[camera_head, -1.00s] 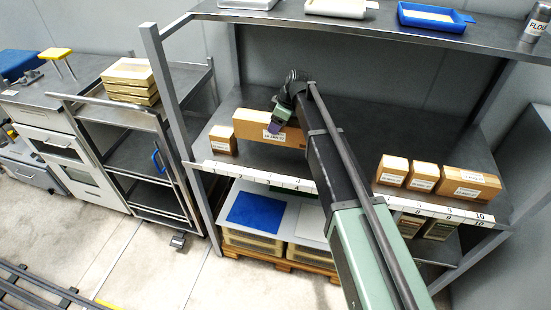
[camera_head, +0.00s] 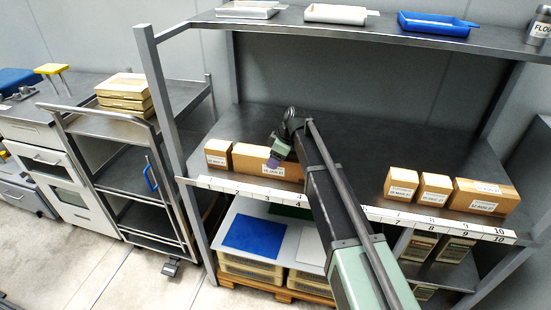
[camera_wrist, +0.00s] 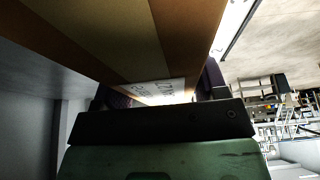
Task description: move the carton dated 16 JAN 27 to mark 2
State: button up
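A long brown carton (camera_head: 250,160) is at the left of the middle shelf, behind marks 2 to 4 of the number strip. Its white label faces front; the date is too small to read surely. Mark 2 (camera_head: 236,191) is on the strip below the carton's left end. Whether the carton touches the shelf is unclear.
A small carton (camera_head: 218,153) stands close at the long carton's left, behind mark 1. Several cartons, one of them wide (camera_head: 483,197), stand at the right behind marks 7 to 10. The shelf (camera_head: 360,150) is clear between. An upper shelf (camera_head: 380,30) with trays hangs above.

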jog(key=o, duration=0.4)
jog(key=shift+c, duration=0.2)
jog(key=shift+r, duration=0.1)
jog(key=p+v, duration=1.1)
jog(key=v, duration=0.1)
jog(key=s+d+m+h, duration=0.1)
jog(key=s+d+m, duration=0.4)
jog(key=s, duration=0.4)
jog(key=s+d+m+h, duration=0.2)
jog(key=s+d+m, duration=0.3)
jog(key=s, duration=0.5)
jog(key=s+d+f+m+h, duration=0.1)
jog(key=s+d+m, duration=0.4)
jog(key=s, duration=0.5)
jog(key=shift+d+m+g, duration=0.4)
jog(key=shift+d, duration=0.8)
